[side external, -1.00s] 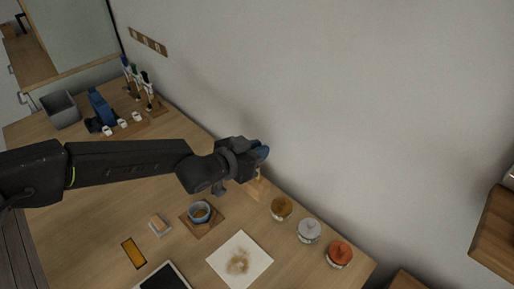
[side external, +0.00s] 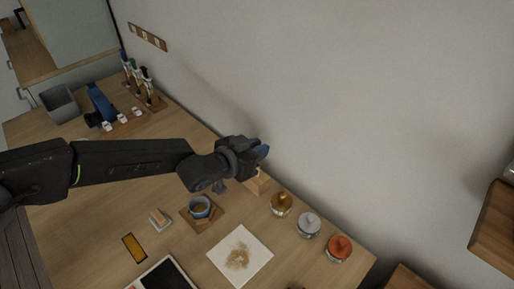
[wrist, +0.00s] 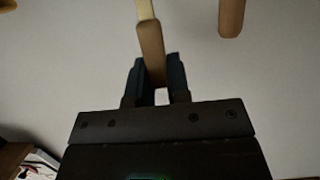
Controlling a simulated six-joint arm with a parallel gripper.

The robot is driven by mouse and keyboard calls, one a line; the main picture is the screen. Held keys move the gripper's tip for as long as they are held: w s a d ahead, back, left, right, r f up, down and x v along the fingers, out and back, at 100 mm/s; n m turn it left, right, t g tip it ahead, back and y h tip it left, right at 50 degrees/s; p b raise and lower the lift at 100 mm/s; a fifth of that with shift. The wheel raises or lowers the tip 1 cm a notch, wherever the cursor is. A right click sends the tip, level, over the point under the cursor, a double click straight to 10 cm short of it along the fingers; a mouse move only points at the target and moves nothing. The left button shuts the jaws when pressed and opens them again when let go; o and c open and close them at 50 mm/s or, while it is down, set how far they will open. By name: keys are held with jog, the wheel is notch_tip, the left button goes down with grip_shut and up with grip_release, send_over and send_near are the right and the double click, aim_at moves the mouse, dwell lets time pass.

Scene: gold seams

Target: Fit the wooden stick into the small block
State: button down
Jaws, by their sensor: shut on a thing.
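My gripper (side external: 262,152) is at the back of the table near the wall in the side view, its blue fingers close above the small wooden block (side external: 258,185). In the wrist view my gripper (wrist: 156,72) is shut on the wooden stick (wrist: 151,45), which is brown with a paler far end. The arm and fingers hide most of the stick in the side view. I cannot tell whether the stick touches the block or is in it.
Three lidded jars, gold (side external: 281,204), white (side external: 308,224) and orange (side external: 339,248), stand right of the block. A blue bowl (side external: 200,207) sits on a wooden coaster, and a stained white sheet (side external: 240,255) lies in front. A rounded wooden piece (wrist: 231,15) shows in the wrist view.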

jog(key=shift+f, duration=1.1)
dwell(0.5)
jog(key=c, duration=1)
grip_release()
jog(key=shift+v, duration=2.55)
jog(key=v, duration=1.3)
jog(key=shift+s+a+r, duration=0.2)
jog(key=shift+a, duration=0.05)
